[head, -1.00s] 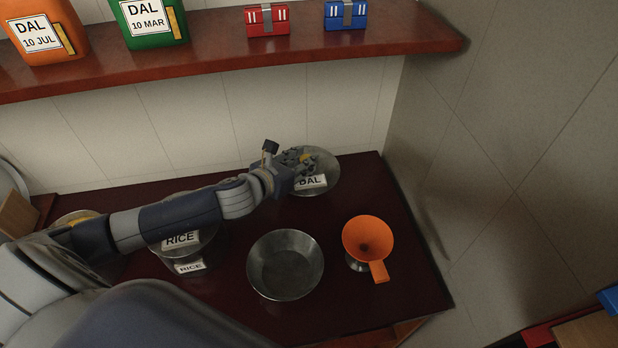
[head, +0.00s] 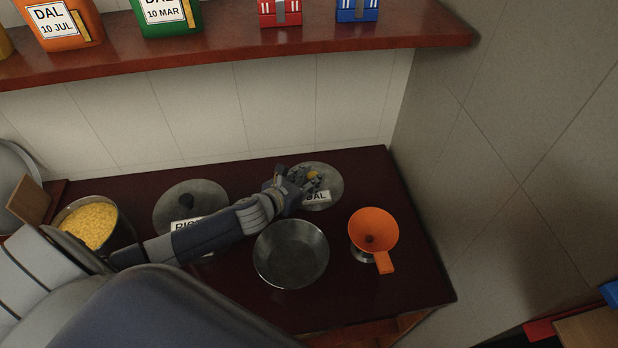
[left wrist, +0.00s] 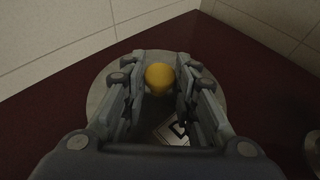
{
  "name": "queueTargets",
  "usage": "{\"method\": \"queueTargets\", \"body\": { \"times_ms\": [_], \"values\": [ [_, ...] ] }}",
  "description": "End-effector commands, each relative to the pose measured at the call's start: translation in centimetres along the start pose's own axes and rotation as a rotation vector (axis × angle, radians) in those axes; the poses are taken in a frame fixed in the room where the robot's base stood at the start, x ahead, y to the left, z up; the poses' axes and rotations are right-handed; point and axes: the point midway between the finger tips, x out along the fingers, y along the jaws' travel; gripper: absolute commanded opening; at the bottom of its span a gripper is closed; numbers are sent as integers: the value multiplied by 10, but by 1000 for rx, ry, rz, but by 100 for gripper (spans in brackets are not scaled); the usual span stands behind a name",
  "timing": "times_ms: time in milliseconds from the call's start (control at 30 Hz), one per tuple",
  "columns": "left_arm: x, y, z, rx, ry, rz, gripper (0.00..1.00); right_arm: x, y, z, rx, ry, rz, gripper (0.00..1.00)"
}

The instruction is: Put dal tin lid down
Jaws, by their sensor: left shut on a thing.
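The dal tin lid (head: 332,178) is a round grey metal disc with a yellow knob (left wrist: 160,78) and a white "DAL" label. It is at the back right of the dark red counter, low and level; I cannot tell whether it touches the surface. My left gripper (head: 308,182) is above it, shut on the knob, which sits between the fingers in the left wrist view. The fingers hide part of the lid. An uncovered tin of yellow dal (head: 88,224) stands at the left, partly behind my arm. My right gripper is not in view.
A steel bowl (head: 291,255) and an orange funnel (head: 373,230) stand in front of the lid. The rice tin lid (head: 190,196) is to its left, partly behind my arm. A wall bounds the right. A shelf (head: 230,60) with dal containers is above.

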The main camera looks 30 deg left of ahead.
Motion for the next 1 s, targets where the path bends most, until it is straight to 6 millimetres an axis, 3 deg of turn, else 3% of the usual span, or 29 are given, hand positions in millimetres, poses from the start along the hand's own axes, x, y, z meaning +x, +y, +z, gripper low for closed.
{"method": "queueTargets", "body": {
  "times_ms": [33, 67, 133, 567, 767, 1000],
  "values": [
    [1, 0, -2, 1, 0, 0, 2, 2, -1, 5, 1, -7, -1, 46],
    [1, 0, -2, 0, 0, 0, 31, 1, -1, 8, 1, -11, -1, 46],
    [1, 0, -2, 0, 0, 0, 47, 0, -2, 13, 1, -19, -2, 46],
    [-3, 0, 0, 1, 2, 0, 47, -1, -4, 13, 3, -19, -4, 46],
    [-31, 0, -2, 3, 3, -1, 47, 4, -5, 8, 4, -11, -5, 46],
    [-76, 0, -2, 2, 4, -1, 47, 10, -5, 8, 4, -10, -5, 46]
  ]
}}
